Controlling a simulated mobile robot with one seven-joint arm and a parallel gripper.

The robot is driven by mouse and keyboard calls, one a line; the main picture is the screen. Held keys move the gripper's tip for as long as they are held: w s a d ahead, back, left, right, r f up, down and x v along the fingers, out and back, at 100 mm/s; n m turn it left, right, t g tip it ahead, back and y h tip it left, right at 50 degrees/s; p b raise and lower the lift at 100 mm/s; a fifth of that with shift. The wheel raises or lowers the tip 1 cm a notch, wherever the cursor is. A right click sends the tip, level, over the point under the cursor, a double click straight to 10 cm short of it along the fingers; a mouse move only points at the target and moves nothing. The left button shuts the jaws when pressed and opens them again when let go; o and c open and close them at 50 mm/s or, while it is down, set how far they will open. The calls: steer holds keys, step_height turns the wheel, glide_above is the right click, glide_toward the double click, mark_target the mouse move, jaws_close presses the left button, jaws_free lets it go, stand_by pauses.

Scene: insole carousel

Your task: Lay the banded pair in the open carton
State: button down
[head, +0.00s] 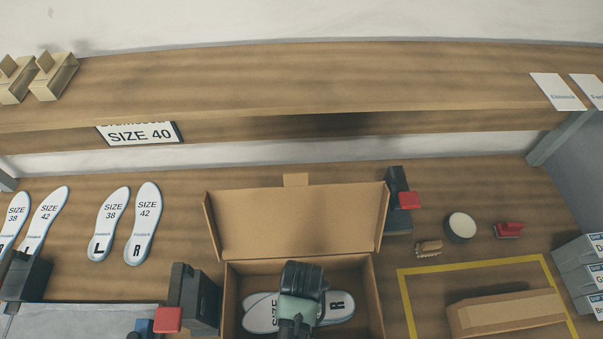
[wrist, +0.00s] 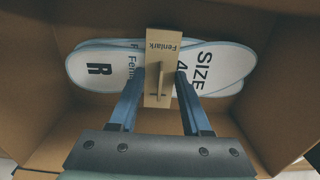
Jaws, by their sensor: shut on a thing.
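The open carton (head: 230,300) stands on the bench with its lid (head: 297,225) raised at the back. The banded pair (head: 338,306) is two pale insoles stacked a little askew, inside the carton's walls as seen from above. In the wrist view the pair (wrist: 100,68) has a tan paper band (wrist: 163,45) with an upright tab around its middle. My gripper (wrist: 161,78) is shut on the band, with one blue finger on each side. In the head view my gripper (head: 298,312) covers the middle of the pair. I cannot tell whether the pair touches the carton floor.
A closed carton (head: 505,313) lies in a yellow-marked area at right. A round tin (head: 461,227) and brushes are behind it.

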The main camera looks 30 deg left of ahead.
steer(key=shift+c, duration=1.8)
jaws_free()
steer(key=shift+f, duration=0.1)
step_height(320, 180, up, 12)
steer(key=shift+b, duration=0.4)
